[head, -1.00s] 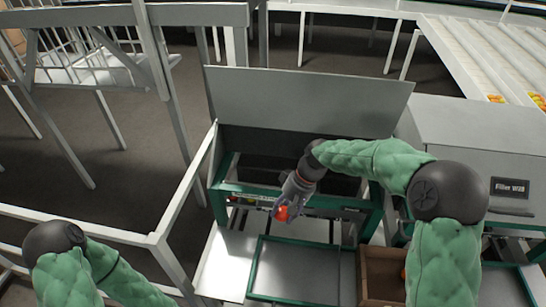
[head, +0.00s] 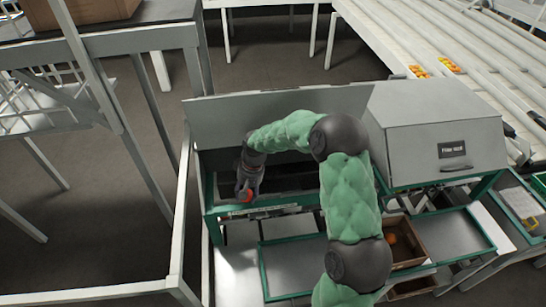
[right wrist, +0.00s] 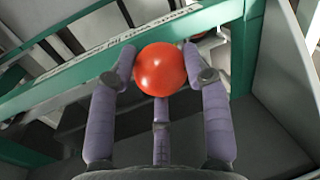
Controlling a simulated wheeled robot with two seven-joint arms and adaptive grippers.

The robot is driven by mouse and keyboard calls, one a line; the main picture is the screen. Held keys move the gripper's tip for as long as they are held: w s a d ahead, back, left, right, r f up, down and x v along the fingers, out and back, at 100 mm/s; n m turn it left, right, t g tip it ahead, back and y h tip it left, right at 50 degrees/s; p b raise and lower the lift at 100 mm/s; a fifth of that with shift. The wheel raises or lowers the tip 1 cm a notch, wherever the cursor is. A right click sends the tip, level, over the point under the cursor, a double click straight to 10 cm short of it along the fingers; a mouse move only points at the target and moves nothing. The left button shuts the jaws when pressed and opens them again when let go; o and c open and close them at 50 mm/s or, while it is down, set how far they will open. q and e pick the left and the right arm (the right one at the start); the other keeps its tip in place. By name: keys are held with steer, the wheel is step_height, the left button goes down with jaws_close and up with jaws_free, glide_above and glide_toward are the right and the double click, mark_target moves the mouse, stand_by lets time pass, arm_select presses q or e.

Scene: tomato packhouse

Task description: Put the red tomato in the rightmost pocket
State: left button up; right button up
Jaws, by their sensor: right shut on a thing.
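The red tomato (head: 246,196) is held in my right gripper (head: 246,188), over the front edge of the open green-framed machine. In the right wrist view the tomato (right wrist: 161,69) sits between the purple fingers of the gripper (right wrist: 160,82), which are shut around it. Behind the green front rail (head: 262,207) is a dark opening (head: 290,182), partly covered by my right arm. I cannot make out separate pockets in it. My left gripper is not in view.
A grey panel (head: 280,117) stands up behind the opening. A closed grey cabinet (head: 425,125) is to the right. Below are a green-edged tray (head: 290,268) and a brown box (head: 418,228) holding an orange-red fruit (head: 392,238). A white rail (head: 182,215) runs at left.

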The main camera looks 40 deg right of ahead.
arm_select(q)
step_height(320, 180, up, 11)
steer(key=p, duration=1)
arm_select(e)
steer(key=d+r+m+h, duration=0.2)
steer(key=d+r+m, duration=0.15)
steer(key=d, duration=0.85)
step_height(320, 180, down, 7)
steer(key=b, duration=0.3)
steer(key=shift+f+n+b, duration=0.2)
steer(key=shift+n+b, duration=0.2)
steer(key=shift+n, duration=0.05)
arm_select(q)
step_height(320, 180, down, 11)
steer(key=b, duration=0.7)
steer(key=shift+b, duration=0.3)
arm_select(e)
step_height(320, 180, down, 9)
steer(key=shift+w+f, duration=0.1)
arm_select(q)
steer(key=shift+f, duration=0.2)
arm_select(e)
steer(key=shift+s, duration=0.2)
steer(key=o, duration=0.9)
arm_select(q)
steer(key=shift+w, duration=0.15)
arm_select(e)
steer(key=shift+w, duration=0.1)
